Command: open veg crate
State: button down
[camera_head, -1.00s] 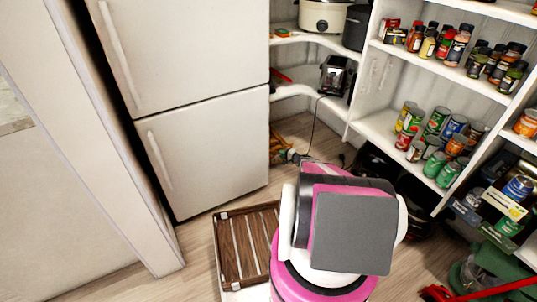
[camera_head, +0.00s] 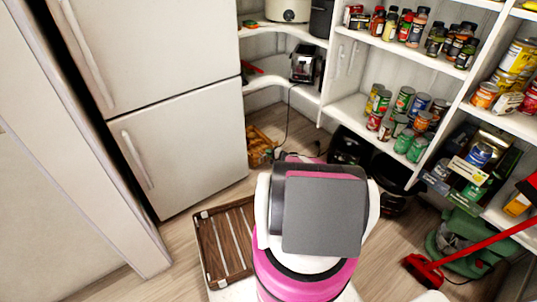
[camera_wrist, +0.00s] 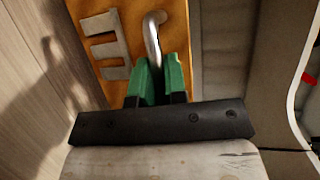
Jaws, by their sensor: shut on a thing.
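In the wrist view, an orange-yellow wooden panel (camera_wrist: 101,35) carries a bent metal handle (camera_wrist: 154,30) and a pale slotted metal plate. My gripper (camera_wrist: 158,78) has green fingers shut on the handle, one on each side of it. In the head view, an orange-yellow wooden thing (camera_head: 262,145), which looks like the veg crate, lies on the floor in the corner between fridge and shelving. It is partly hidden by my pink and grey arm, which also hides my gripper there.
A brown slatted wooden crate (camera_head: 226,240) stands on the floor left of my arm. A white fridge (camera_head: 180,150) stands at the left. Shelves of cans (camera_head: 403,120) and a red broom (camera_head: 430,268) are at the right. A dark cord hangs from the toaster (camera_head: 304,62).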

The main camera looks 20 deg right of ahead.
jog(key=c, duration=1.2)
grip_release()
jog(key=v, duration=1)
jog(key=shift+s+d, duration=0.25)
jog(key=shift+d, duration=0.05)
